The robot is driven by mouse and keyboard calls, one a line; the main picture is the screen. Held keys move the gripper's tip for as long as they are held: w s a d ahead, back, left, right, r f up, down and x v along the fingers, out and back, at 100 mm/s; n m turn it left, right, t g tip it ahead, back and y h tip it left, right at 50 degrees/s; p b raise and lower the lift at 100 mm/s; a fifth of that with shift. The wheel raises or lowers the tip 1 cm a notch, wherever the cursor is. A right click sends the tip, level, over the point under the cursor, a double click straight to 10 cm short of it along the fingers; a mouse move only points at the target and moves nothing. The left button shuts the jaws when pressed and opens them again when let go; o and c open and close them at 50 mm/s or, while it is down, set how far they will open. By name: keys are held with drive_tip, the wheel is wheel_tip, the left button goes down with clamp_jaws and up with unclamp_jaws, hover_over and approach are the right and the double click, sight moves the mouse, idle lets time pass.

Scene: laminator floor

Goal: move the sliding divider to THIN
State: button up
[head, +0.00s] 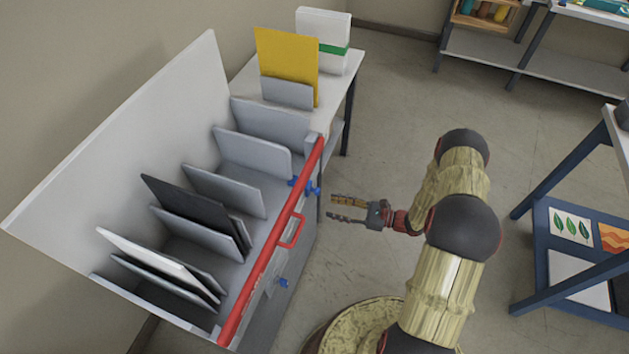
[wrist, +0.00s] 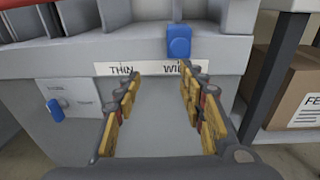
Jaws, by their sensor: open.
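The sliding divider's blue knob (wrist: 179,41) stands at the machine's front edge, above the WIDE end of a white label strip (wrist: 150,68). THIN is printed at the strip's left end; a gripper finger partly covers the word WIDE. A blue part shows at this edge in the head view (head: 313,190). My gripper (head: 331,206) is open and empty, just right of the machine front, with its fingers toward it. In the wrist view, the fingers (wrist: 158,82) spread below the strip, with the knob above and nearer the right finger. I see no contact with it.
A red bar (head: 262,262) with a handle runs along the machine's front. Grey and dark panels stand in its slots. Another blue knob (wrist: 55,110) sits on a front plate at left. A cardboard box (wrist: 290,85) stands at right. Open floor (head: 370,150) lies beyond my gripper.

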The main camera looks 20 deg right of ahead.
sight(318, 191)
drive_tip(key=shift+m+t, duration=0.4)
drive_tip(key=shift+t, duration=0.3)
drive_tip(key=shift+w+a+r+b, duration=0.35)
drive_tip(key=shift+w+a, duration=0.45)
drive_tip(key=shift+w, duration=0.35)
drive_tip(key=shift+w+a+r+b, duration=0.35)
drive_tip(key=shift+w+a, duration=0.5)
drive_tip(key=shift+w, duration=0.35)
drive_tip(key=shift+w+a+r+b, duration=0.3)
drive_tip(key=shift+w+a, duration=0.5)
drive_tip(key=shift+w, duration=0.35)
drive_tip(key=shift+c, duration=0.3)
clamp_jaws()
